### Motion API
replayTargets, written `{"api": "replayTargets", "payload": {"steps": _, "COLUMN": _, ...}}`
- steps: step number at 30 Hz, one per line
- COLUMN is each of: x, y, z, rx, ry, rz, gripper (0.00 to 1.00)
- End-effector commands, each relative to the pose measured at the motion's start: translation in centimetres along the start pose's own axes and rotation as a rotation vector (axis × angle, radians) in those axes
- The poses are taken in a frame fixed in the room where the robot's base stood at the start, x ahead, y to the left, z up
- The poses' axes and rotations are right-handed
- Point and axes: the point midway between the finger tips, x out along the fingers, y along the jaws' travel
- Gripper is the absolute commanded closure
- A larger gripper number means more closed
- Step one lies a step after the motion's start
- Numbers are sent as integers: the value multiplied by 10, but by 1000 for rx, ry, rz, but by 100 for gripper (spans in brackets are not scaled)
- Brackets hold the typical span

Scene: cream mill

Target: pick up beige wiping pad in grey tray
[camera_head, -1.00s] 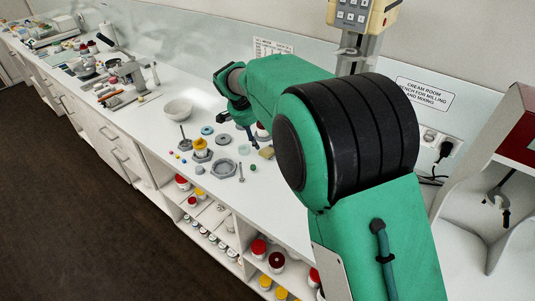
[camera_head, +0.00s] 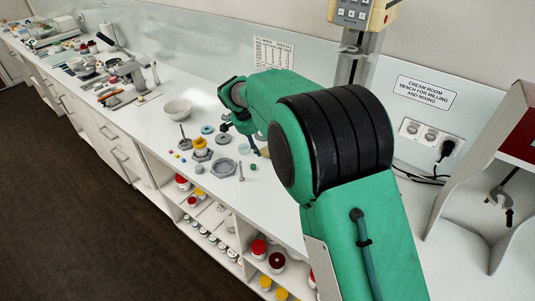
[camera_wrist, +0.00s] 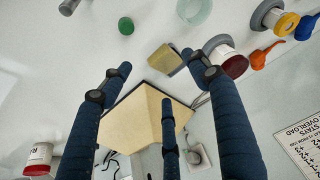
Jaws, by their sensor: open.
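A small tan-beige block (camera_wrist: 165,58), which looks like the wiping pad, lies on the white bench in the wrist view. It sits just beyond my fingertips, close to the right finger. My gripper (camera_wrist: 158,76) is open, its dark blue fingers spread with nothing held between them. In the head view my gripper (camera_head: 243,140) hangs low over the bench at the end of the green arm.
A jar with a dark red part (camera_wrist: 234,66) is right of the block. A green cap (camera_wrist: 126,26) and a clear ring (camera_wrist: 195,9) lie nearby. A larger cream boxy thing (camera_wrist: 145,112) shows behind my fingers. A grey hexagonal piece (camera_head: 223,168) and a bowl (camera_head: 178,108) stand left of my gripper.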

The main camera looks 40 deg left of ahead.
Motion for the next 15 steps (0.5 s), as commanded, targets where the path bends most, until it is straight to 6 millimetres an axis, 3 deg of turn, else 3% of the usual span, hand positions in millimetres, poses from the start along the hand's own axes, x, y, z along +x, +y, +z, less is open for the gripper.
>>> {"api": "replayTargets", "payload": {"steps": 6, "x": 26, "y": 0, "z": 0, "rx": 0, "ry": 0, "rz": 0, "gripper": 39}}
{"api": "replayTargets", "payload": {"steps": 15, "x": 30, "y": 0, "z": 0, "rx": 0, "ry": 0, "rz": -1, "gripper": 39}}
